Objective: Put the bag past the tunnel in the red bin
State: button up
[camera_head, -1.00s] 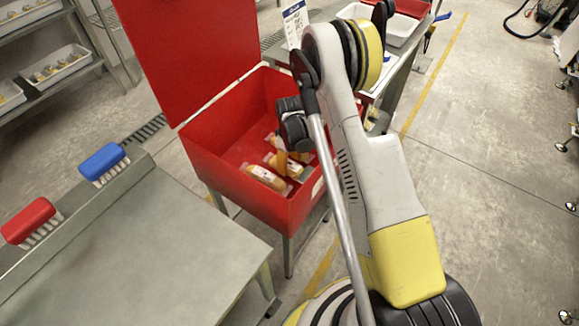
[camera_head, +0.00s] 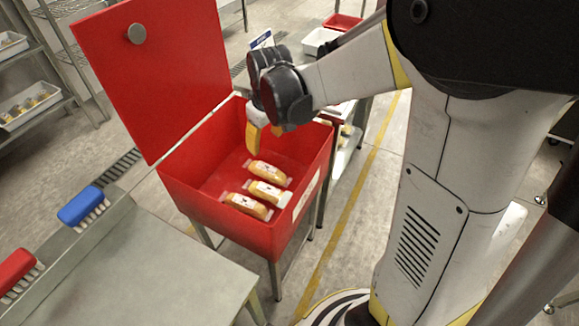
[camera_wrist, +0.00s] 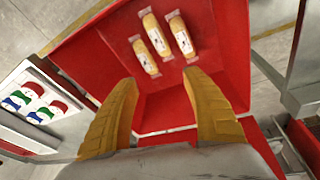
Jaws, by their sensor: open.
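The red bin (camera_head: 240,235) stands on metal legs with its lid (camera_head: 165,70) swung up. Three yellow bags with clear ends lie on its floor: one at the back (camera_head: 267,172), one in the middle (camera_head: 266,191), one at the front (camera_head: 245,206). The wrist view shows the bags (camera_wrist: 145,55), (camera_wrist: 154,34) and (camera_wrist: 181,37) beyond my fingertips. My gripper (camera_head: 264,141) is above the bin's back part, its yellow fingers pointing down. In the wrist view my gripper (camera_wrist: 160,79) is spread wide with nothing between the fingers. I cannot see a tunnel.
A steel table (camera_head: 150,275) stands at front left, with a blue brush (camera_head: 84,205) and a red brush (camera_head: 14,272) along its edge. Shelves with white trays (camera_head: 30,108) are at far left. A bench with a white tray (camera_head: 320,40) stands behind the bin.

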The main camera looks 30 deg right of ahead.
jog(key=s+a+r+m+t, duration=0.1)
jog(key=s+r, duration=0.3)
jog(key=s, duration=0.5)
jog(key=s+r+m+t, duration=0.3)
jog(key=s+r, duration=0.1)
jog(key=s, duration=0.5)
jog(key=shift+s+a+r, duration=0.3)
jog(key=shift+a+r, duration=0.05)
jog(key=shift+a, duration=0.05)
